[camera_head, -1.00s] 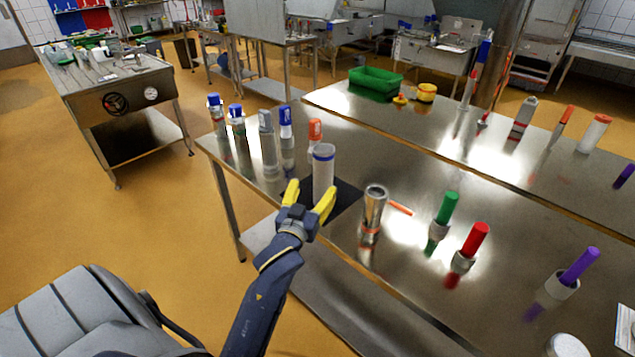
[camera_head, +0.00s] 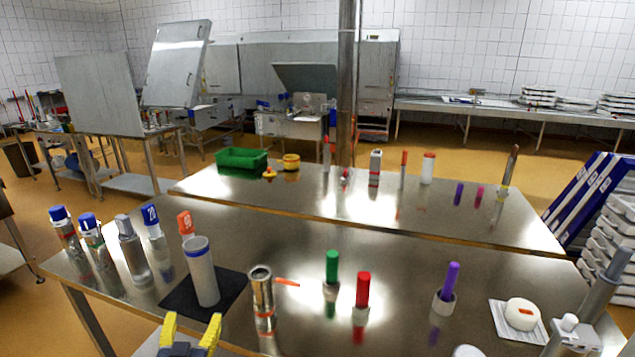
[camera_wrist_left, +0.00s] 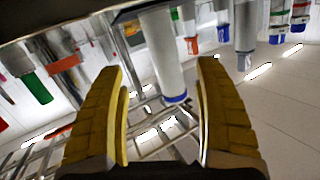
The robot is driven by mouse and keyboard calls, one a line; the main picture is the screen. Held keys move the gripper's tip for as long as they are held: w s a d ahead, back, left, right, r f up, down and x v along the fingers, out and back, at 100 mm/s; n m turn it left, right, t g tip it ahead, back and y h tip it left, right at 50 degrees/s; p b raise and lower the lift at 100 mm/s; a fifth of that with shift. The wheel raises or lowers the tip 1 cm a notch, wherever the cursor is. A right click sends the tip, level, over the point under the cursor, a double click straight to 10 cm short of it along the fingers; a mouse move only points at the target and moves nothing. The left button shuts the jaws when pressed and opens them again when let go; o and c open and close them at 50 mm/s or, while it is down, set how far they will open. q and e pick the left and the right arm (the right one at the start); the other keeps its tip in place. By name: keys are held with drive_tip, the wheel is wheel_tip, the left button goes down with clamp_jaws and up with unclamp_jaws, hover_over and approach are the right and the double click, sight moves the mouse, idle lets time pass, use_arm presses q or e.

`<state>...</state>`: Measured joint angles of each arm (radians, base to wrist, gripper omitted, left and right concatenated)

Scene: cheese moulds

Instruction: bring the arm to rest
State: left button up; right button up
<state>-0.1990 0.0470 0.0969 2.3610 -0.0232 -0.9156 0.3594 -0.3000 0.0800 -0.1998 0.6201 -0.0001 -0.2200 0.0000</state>
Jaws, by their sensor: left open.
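My left gripper (camera_head: 191,333) is at the bottom edge of the head view, in front of the table's near edge. Its two yellow fingers are spread with nothing between them. A pale cylinder with a blue rim (camera_head: 203,278) stands upright on a black mat (camera_head: 232,287), beyond the fingers and apart from them. In the left wrist view, which is upside down, the cylinder (camera_wrist_left: 163,58) appears beyond the gap of the open gripper (camera_wrist_left: 167,75). My right gripper is not in view.
A metal cup (camera_head: 262,290), green (camera_head: 332,266), red (camera_head: 362,290) and purple (camera_head: 452,277) rods stand to the right. A green crate (camera_head: 242,159) is farther back.

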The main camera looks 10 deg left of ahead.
use_arm(q)
drive_tip(key=s+d+f+m+g, duration=0.1)
drive_tip(key=s+f+m+g, duration=0.3)
drive_tip(key=s+f, duration=0.55)
drive_tip(key=s+d+f+m+g, duration=0.2)
drive_tip(key=s+f+m+g, duration=0.4)
drive_tip(key=s, duration=0.7)
drive_tip(key=s+d+f+n+g+h, duration=0.1)
drive_tip(key=d+f, duration=0.2)
drive_tip(key=f, duration=1.3)
drive_tip(key=s+d+f+n+h, duration=0.1)
drive_tip(key=d+f+h, duration=0.1)
drive_tip(key=f, duration=1.5)
drive_tip(key=s+f+n+g+h, duration=0.1)
drive_tip(key=s+f+n+g, duration=0.1)
drive_tip(key=s+f, duration=1.7)
drive_tip(key=shift+s+d+f+n+g, duration=0.35)
drive_tip(key=shift+s+g, duration=0.25)
drive_tip(key=shift+s, duration=0.3)
